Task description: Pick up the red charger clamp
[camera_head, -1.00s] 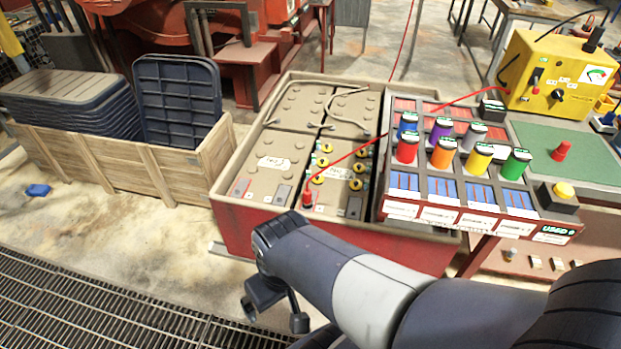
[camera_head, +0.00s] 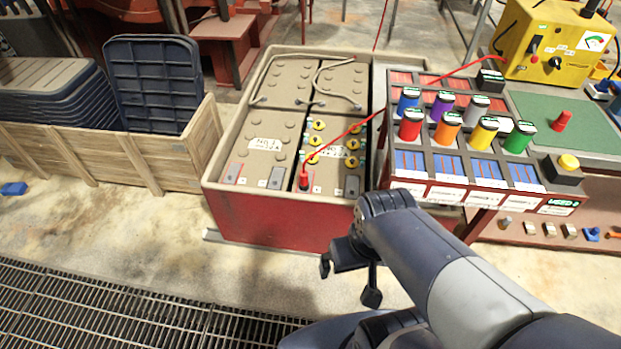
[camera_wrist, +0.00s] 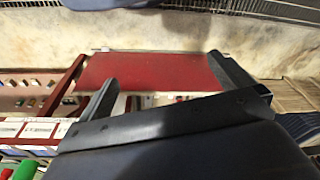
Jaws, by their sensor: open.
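The red charger clamp (camera_head: 304,180) stands at the front of the battery box (camera_head: 275,212), on top of the batteries, in the head view. A red cable (camera_head: 405,103) runs from it towards the yellow charger (camera_head: 553,42). My gripper (camera_head: 348,282) is open and empty, hanging in front of the red box, nearer to me and lower than the clamp. In the wrist view my gripper's open fingers (camera_wrist: 170,82) frame the red side of the box (camera_wrist: 150,70). I cannot make out the clamp there.
A rack of coloured cylinders (camera_head: 445,131) stands right of the batteries. A green mat (camera_head: 545,100) bears another red piece (camera_head: 561,121). A wooden crate (camera_head: 140,160) with dark plastic crates stands left. Floor grating (camera_head: 120,310) lies in front.

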